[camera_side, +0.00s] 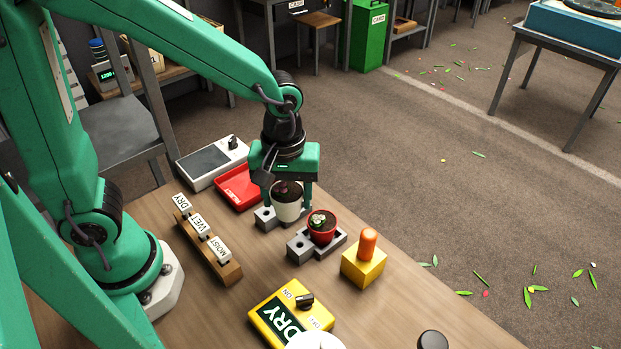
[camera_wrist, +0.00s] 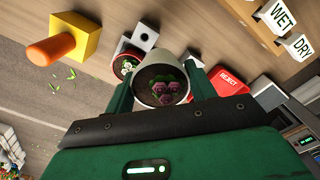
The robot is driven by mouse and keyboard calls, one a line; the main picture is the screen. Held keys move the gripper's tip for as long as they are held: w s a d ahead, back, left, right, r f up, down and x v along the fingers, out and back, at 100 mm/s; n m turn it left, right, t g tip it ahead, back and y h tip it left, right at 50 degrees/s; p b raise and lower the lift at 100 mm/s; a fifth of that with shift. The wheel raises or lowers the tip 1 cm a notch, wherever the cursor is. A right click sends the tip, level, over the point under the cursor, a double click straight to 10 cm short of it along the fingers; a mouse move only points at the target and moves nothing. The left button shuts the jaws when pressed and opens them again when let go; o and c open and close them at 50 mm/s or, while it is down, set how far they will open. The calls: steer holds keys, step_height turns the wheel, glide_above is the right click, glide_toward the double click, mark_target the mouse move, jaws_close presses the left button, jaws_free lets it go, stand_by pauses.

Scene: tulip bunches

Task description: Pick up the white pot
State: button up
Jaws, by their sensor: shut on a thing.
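The white pot (camera_side: 287,207) holds dark soil and a small plant, and stands upright at the grey block (camera_side: 266,219) on the table. In the wrist view the white pot (camera_wrist: 163,61) shows pinkish-purple blooms with some green on the soil. My gripper (camera_side: 288,192) is above and around it, fingers pointing down and shut on its two sides. In the wrist view the two green fingers of my gripper (camera_wrist: 162,84) flank the pot. I cannot tell whether the pot's base is clear of the grey block.
A red pot (camera_side: 322,234) with a white-flowered plant sits in another grey block (camera_side: 299,245) close by. A red tray (camera_side: 240,188), a yellow block with an orange knob (camera_side: 364,261), a label rack (camera_side: 207,249) and a yellow DRY switch box (camera_side: 289,314) stand around.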

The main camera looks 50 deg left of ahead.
steer(key=shift+s+d+r, duration=0.6)
steer(key=shift+d+r, duration=0.05)
steer(key=shift+d, duration=0.2)
steer(key=shift+a, duration=0.1)
steer(key=a, duration=1)
steer(key=shift+w+r, duration=0.2)
steer(key=shift+w, duration=0.15)
steer(key=w+a+f, duration=0.1)
steer(key=a+f, duration=0.1)
steer(key=a, duration=0.1)
steer(key=w+a+f, duration=0.1)
steer(key=a+f, duration=0.1)
steer(key=a, duration=0.2)
steer(key=w+a+f, duration=0.1)
steer(key=a+f, duration=0.2)
steer(key=a, duration=0.1)
steer(key=shift+w+a, duration=0.1)
steer(key=shift+w, duration=0.05)
steer(key=shift+f, duration=2)
